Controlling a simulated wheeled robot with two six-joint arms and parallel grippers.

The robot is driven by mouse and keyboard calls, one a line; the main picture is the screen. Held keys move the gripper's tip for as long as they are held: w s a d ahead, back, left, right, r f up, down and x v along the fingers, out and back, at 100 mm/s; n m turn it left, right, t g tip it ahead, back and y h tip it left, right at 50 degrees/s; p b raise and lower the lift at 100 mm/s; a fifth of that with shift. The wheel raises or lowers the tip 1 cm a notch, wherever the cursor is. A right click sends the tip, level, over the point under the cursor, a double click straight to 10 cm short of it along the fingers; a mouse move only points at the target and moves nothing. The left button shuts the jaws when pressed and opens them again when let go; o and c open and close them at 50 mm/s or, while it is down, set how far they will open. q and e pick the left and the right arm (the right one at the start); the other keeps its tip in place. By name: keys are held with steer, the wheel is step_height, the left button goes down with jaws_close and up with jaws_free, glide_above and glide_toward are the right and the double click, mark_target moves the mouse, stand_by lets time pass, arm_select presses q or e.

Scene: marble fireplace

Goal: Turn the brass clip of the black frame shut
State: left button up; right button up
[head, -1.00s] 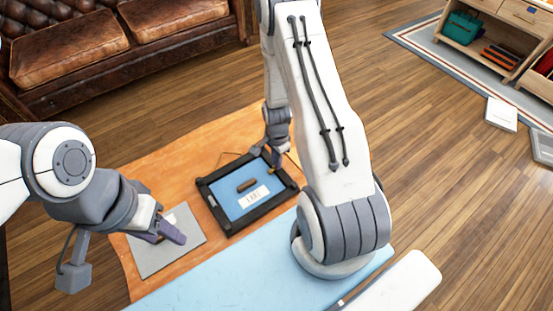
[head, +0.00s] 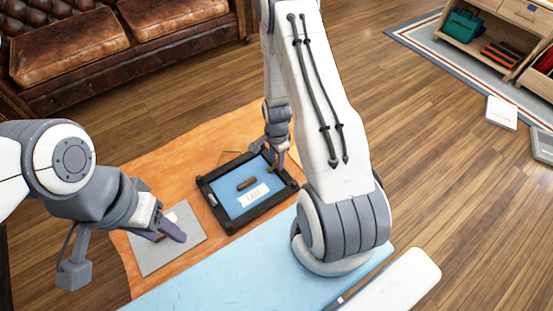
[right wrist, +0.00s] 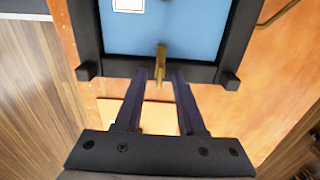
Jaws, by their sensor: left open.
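The black frame (head: 206,193) lies on an orange cloth, with a blue panel, a brown piece and a white label inside. Its brass clip (right wrist: 161,58) stands at the middle of one edge in the right wrist view, crossing the black bar lengthwise. My right gripper (right wrist: 160,75) is open, with one finger on each side of the clip's outer end and visible gaps between. In the head view my right gripper (head: 277,166) is at the frame's right edge. My left gripper (head: 172,230) is over a grey sheet, away from the frame.
The grey sheet (head: 187,251) lies left of the frame on the orange cloth (head: 130,180). A light blue surface (head: 230,280) is in front. A leather sofa (head: 150,40) stands at the back left and a wooden shelf (head: 500,60) at the back right.

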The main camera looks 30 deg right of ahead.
step_height(320, 180, up, 10)
steer(key=p, duration=0.2)
steer(key=shift+r, duration=0.2)
stand_by(0.5)
